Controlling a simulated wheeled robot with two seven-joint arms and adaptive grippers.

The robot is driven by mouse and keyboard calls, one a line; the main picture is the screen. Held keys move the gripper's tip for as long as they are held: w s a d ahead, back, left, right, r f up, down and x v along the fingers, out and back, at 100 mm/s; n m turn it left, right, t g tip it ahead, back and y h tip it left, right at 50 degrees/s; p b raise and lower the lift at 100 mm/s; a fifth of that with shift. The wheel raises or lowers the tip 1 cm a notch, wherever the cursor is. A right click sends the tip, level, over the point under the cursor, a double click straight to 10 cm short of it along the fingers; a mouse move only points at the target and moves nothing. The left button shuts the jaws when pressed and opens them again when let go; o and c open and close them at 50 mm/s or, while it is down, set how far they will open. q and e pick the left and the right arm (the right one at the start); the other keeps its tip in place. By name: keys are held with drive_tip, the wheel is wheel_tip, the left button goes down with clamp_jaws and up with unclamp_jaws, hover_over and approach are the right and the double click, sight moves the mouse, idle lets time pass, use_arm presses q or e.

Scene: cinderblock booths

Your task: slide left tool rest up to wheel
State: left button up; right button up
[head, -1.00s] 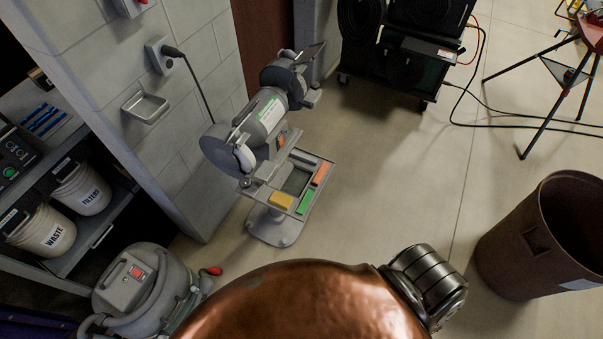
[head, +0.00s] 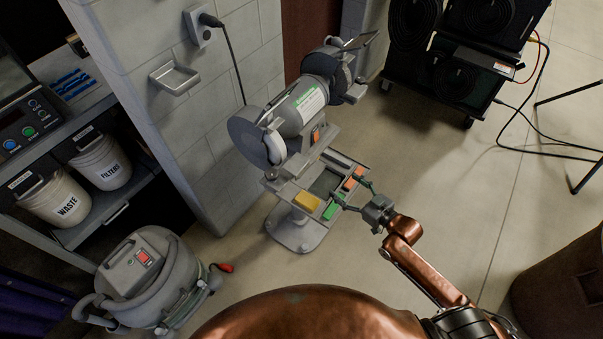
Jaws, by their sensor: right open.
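The grey bench grinder (head: 303,108) stands on a pedestal by the block wall. Its left wheel (head: 252,142) sits at the near end, partly behind a pale guard. The left tool rest (head: 293,168) appears as a small grey part beside and below that wheel; its gap to the wheel is too small to tell. My right gripper (head: 350,194) is open at the right edge of the grinder's tray, with its fingers near the green and orange blocks. It is apart from the left tool rest. My left gripper is not in view.
The tray (head: 322,187) holds a yellow block (head: 307,201), a green block (head: 331,210) and an orange block (head: 349,183). A grey vacuum (head: 150,275) stands at lower left, a brown bin (head: 560,305) at lower right.

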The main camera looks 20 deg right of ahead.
sight(303, 171)
drive_tip(key=s+a+r+n+y+b, duration=0.25)
drive_tip(key=a+r+y, duration=0.25)
drive_tip(key=a+r, duration=0.6)
drive_tip(key=w+a, duration=0.1)
drive_tip(key=w+a+r, duration=0.2)
drive_tip(key=w, duration=0.1)
drive_tip(key=shift+a, duration=0.2)
drive_tip(key=shift+w+a, duration=0.4)
drive_tip(key=shift+w, duration=0.15)
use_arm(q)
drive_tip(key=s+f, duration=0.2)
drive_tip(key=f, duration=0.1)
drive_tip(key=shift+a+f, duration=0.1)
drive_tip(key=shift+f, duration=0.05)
use_arm(e)
drive_tip(key=shift+c, duration=0.4)
